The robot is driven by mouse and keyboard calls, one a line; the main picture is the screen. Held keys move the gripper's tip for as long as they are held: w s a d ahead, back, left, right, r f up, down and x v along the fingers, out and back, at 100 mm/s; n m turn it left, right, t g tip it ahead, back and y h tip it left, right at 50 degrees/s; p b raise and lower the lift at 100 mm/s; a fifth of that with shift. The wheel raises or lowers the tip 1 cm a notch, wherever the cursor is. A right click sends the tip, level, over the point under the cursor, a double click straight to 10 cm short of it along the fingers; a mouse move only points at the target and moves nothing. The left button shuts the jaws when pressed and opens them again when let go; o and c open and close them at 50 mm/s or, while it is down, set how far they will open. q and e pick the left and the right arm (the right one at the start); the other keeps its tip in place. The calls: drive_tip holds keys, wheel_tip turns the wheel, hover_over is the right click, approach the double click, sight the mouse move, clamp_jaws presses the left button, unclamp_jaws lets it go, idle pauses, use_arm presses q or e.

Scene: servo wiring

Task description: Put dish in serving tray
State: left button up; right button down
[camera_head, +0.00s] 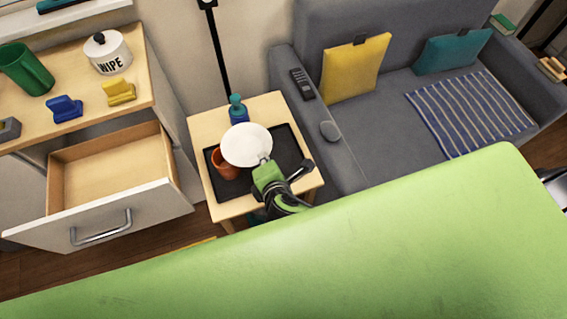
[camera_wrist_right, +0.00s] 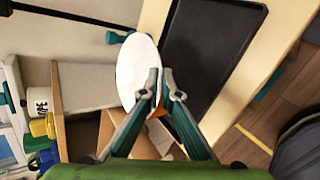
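The white round dish (camera_head: 246,143) is at the fingertips of my right gripper (camera_head: 266,163). In the head view it overlaps the black serving tray (camera_head: 290,146) on the small wooden side table. In the right wrist view, my right gripper's fingertips (camera_wrist_right: 155,76) are closed together on the rim of the dish (camera_wrist_right: 136,66), and the tray (camera_wrist_right: 210,45) shows to the right beyond it. The dish appears held above the tray; its exact height is hard to tell. Part of the tray is hidden by dish and gripper. My left gripper is not in view.
A terracotta cup (camera_head: 224,164) stands at the tray's left side, partly behind the dish. A teal bottle (camera_head: 238,109) stands at the table's back edge. An open drawer (camera_head: 113,174) is left of the table; the sofa arm (camera_head: 335,150) is close on the right.

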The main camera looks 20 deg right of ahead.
hover_over(289, 172)
drive_tip(key=f, duration=0.6)
drive_tip(key=shift+w+a+f+b, duration=0.1)
drive_tip(key=shift+a+b, duration=0.2)
drive_tip(key=f, duration=0.3)
drive_tip(key=shift+d+f+b, duration=0.2)
drive_tip(key=shift+d+b, duration=0.1)
drive_tip(key=shift+d, duration=0.05)
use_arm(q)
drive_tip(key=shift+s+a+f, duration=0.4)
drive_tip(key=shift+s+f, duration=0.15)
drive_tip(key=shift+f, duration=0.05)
use_arm(e)
drive_tip(key=shift+f, duration=0.25)
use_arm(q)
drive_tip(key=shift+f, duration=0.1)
use_arm(e)
drive_tip(key=shift+f, duration=0.1)
drive_tip(key=c, duration=2.6)
unclamp_jaws()
drive_tip(key=shift+o, duration=0.2)
